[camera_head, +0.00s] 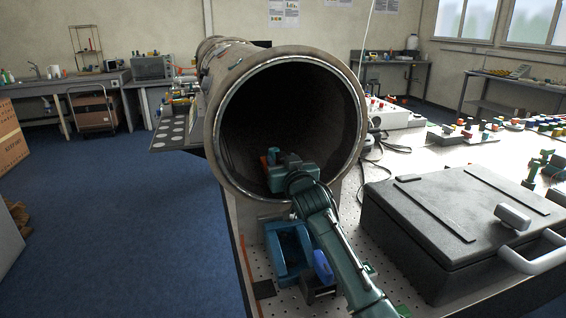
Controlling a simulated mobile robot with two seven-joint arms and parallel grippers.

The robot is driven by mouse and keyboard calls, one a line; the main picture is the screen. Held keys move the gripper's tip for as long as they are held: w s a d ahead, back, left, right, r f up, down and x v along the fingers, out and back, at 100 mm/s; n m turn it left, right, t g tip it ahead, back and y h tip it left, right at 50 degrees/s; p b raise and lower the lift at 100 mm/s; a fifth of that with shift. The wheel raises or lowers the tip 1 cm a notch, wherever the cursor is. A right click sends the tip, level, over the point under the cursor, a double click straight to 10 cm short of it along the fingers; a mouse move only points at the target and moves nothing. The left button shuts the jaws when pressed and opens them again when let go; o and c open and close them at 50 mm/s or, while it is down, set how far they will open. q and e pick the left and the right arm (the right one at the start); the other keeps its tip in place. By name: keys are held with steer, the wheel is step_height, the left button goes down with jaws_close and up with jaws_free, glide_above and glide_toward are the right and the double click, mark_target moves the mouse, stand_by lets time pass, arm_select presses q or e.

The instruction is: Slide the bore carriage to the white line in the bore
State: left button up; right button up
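The large pipe (205,140) lies with its open end facing me. The bore (290,105) is dark inside, and I cannot make out a white line in it. My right arm comes in from the bottom right, and my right gripper (281,172) is just inside the lower lip of the bore. Its fingers are too small and dark to tell open from shut. A small orange-red part (273,156) shows beside it. I cannot tell the bore carriage apart from the gripper here. My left gripper is not in view.
A blue stand (287,255) sits on the perforated table just below the pipe mouth, with a brighter blue piece (323,266) beside my arm. A black case (455,225) with a grey handle fills the right front. Small coloured parts (480,130) lie behind it.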

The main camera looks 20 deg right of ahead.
steer(key=shift+f, duration=0.15)
steer(key=shift+s, duration=0.4)
steer(key=s+b, duration=0.1)
steer(key=s, duration=1.1)
steer(key=shift+s+d, duration=0.2)
steer(key=shift+d, duration=0.05)
